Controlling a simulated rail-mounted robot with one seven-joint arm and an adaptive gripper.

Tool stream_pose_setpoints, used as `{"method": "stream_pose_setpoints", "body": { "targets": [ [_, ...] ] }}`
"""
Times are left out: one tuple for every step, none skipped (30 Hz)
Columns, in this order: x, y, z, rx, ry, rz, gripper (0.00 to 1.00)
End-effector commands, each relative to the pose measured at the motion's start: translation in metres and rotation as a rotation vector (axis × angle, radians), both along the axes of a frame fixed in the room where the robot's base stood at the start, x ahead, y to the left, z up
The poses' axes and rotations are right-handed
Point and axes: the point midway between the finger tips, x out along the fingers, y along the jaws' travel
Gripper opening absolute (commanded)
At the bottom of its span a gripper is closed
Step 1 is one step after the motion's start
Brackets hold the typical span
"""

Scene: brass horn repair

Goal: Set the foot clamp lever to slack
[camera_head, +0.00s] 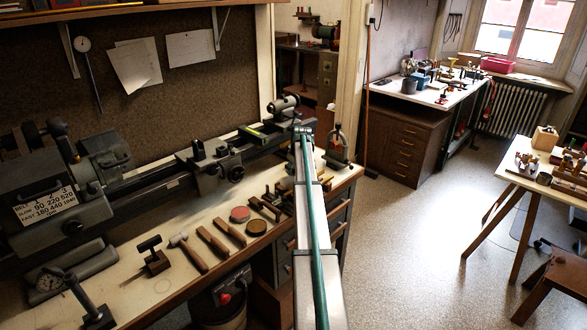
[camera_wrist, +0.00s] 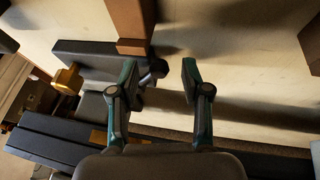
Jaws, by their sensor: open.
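The lathe tailstock (camera_head: 284,104) stands at the right end of the lathe bed in the head view, next to the end of my arm. My gripper (camera_wrist: 159,68) is open in the wrist view, its two fingers apart. A dark rounded knob or lever end (camera_wrist: 157,69) shows between the fingers, nearer the left one. It may be the foot clamp lever, but I cannot tell its setting or whether a finger touches it. A dark block (camera_wrist: 88,53) lies left of it. In the head view my arm hides the lever area.
The dark lathe bed (camera_wrist: 50,140) runs below the fingers in the wrist view. A brown block (camera_wrist: 130,22) is above them. On the bench, a hammer (camera_head: 190,254) and several wooden-handled tools lie left of my arm. A small stand (camera_head: 337,145) is close on its right.

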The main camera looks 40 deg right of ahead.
Motion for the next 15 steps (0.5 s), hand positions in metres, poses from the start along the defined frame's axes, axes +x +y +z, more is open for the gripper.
{"method": "stream_pose_setpoints", "body": {
  "targets": [
    [-0.001, 0.0, 0.001, 0.0, 0.0, 0.0, 0.47],
    [-0.001, 0.001, 0.003, 0.0, 0.0, 0.0, 0.47],
    [-0.002, 0.001, 0.005, 0.0, 0.0, 0.0, 0.47],
    [-0.004, 0.002, 0.007, 0.0, 0.0, 0.0, 0.47],
    [-0.005, 0.002, 0.01, -0.001, 0.0, 0.0, 0.47],
    [-0.007, 0.004, 0.015, -0.001, -0.001, 0.0, 0.47],
    [-0.008, 0.004, 0.02, -0.002, -0.002, 0.0, 0.47],
    [-0.01, 0.005, 0.024, -0.002, -0.002, 0.0, 0.47],
    [-0.013, 0.007, 0.031, -0.002, -0.002, 0.0, 0.47],
    [-0.015, 0.008, 0.035, -0.001, -0.001, 0.0, 0.47],
    [-0.018, 0.009, 0.041, -0.001, -0.001, 0.0, 0.47],
    [-0.021, 0.011, 0.048, -0.002, -0.002, 0.0, 0.47],
    [-0.023, 0.012, 0.054, -0.002, -0.002, 0.0, 0.47],
    [-0.025, 0.013, 0.059, -0.002, -0.002, 0.0, 0.47],
    [-0.028, 0.015, 0.066, -0.001, -0.001, 0.0, 0.47]
  ]
}}
